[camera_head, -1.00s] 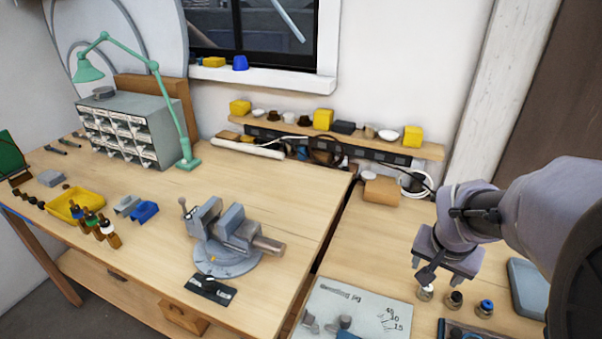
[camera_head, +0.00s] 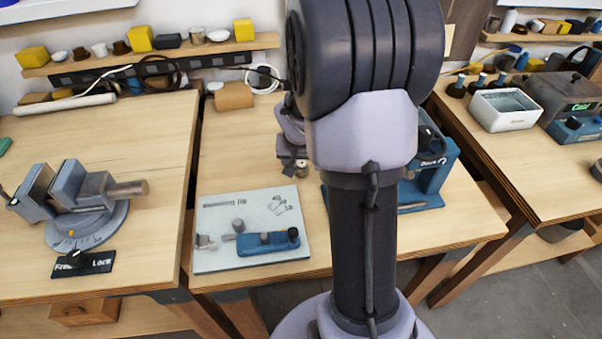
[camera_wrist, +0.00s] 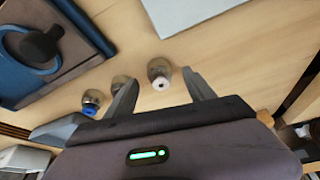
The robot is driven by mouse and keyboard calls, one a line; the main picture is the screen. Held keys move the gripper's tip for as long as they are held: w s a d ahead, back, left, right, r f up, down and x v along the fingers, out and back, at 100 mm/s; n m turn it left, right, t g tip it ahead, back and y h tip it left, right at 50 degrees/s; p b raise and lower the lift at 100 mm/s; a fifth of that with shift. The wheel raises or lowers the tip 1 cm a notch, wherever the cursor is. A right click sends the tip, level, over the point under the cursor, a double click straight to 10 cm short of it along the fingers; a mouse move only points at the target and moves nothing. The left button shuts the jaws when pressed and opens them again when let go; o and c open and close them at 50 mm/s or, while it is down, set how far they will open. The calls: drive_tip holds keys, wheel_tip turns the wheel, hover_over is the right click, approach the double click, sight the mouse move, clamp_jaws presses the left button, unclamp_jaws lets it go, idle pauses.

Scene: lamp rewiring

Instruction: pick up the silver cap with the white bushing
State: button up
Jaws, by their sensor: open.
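The silver cap with the white bushing (camera_wrist: 159,72) stands on the wooden bench in the wrist view, its white end toward the camera. My gripper (camera_wrist: 160,80) is open, with one finger on each side of this cap in the picture; whether they are down at its height I cannot tell. A second cap (camera_wrist: 120,84) is close to the left finger, partly behind it. A cap with a blue bushing (camera_wrist: 92,100) is further left. In the head view my arm hides most of the gripper and the caps; one small cap (camera_head: 302,169) shows beside the gripper, its bushing unclear.
A pale board (camera_head: 212,258) with a blue fixture (camera_head: 268,243) lies at the bench front. A blue press-like device (camera_head: 436,178) stands right of my arm. A vise (camera_head: 82,205) is on the left bench. A cardboard-coloured box (camera_head: 234,96) sits at the back.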

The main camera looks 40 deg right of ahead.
drive_tip(key=shift+x, duration=1.2)
drive_tip(key=shift+a+r, duration=0.1)
drive_tip(key=shift+r, duration=0.05)
clamp_jaws()
